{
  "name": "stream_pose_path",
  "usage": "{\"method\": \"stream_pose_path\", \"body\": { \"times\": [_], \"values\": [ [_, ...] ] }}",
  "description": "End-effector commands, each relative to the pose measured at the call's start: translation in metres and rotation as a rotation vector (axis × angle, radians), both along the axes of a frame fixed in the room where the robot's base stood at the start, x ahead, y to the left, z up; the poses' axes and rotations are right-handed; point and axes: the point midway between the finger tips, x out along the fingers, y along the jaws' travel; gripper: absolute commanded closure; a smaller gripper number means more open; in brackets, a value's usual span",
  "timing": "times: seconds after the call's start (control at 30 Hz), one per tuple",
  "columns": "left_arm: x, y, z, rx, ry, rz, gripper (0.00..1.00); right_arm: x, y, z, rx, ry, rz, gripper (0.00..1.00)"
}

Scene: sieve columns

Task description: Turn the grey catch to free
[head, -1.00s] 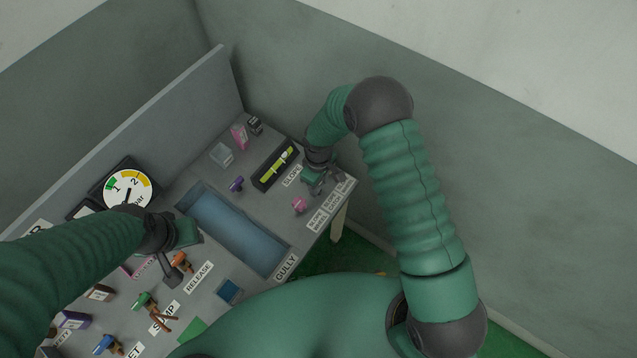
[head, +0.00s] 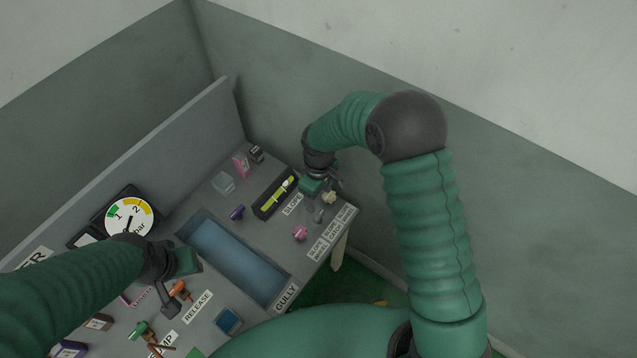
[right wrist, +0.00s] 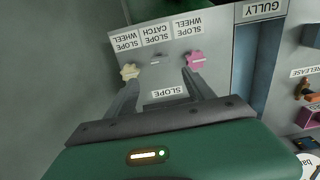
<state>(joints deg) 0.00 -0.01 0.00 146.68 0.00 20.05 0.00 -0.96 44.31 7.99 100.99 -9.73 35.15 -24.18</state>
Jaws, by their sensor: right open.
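The grey catch (head: 318,215) is a small grey piece on the panel between a cream wheel (head: 329,198) and a pink wheel (head: 299,233). In the right wrist view the catch (right wrist: 156,63) lies ahead, between my finger lines, near the SLOPE CATCH label (right wrist: 156,36). My right gripper (head: 336,184) is open and empty, above the panel, and does not appear to touch the catch. It also shows in the right wrist view (right wrist: 160,80). My left gripper (head: 168,300) is near the orange RELEASE handle; its fingers are too unclear to judge.
A level with a yellow-green strip (head: 275,197) is beside the SLOPE label. A purple knob (head: 237,212) stands near the blue gully trough (head: 235,258). A gauge (head: 130,217) and several valve handles are at the left. The panel's right edge is close to the wheels.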

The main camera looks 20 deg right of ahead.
Motion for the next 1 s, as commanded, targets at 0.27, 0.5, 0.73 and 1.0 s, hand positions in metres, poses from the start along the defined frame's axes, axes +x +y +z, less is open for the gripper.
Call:
{"method": "stream_pose_path", "body": {
  "times": [0.27, 0.5, 0.73, 1.0],
  "values": [
    [0.0, 0.0, 0.004, 0.0, 0.0, 0.0, 0.64, 0.001, 0.0, 0.058, 0.001, -0.001, -0.001, 0.38],
    [0.0, 0.0, 0.004, 0.0, 0.0, 0.0, 0.64, 0.001, 0.0, 0.064, 0.001, 0.001, 0.0, 0.38],
    [0.0, 0.0, 0.004, 0.0, 0.0, 0.0, 0.64, 0.001, 0.0, 0.064, -0.001, 0.001, 0.0, 0.38],
    [0.0, 0.0, 0.01, 0.0, 0.0, 0.0, 0.64, -0.047, -0.022, 0.1, 0.003, -0.076, -0.206, 0.38]
  ]
}}
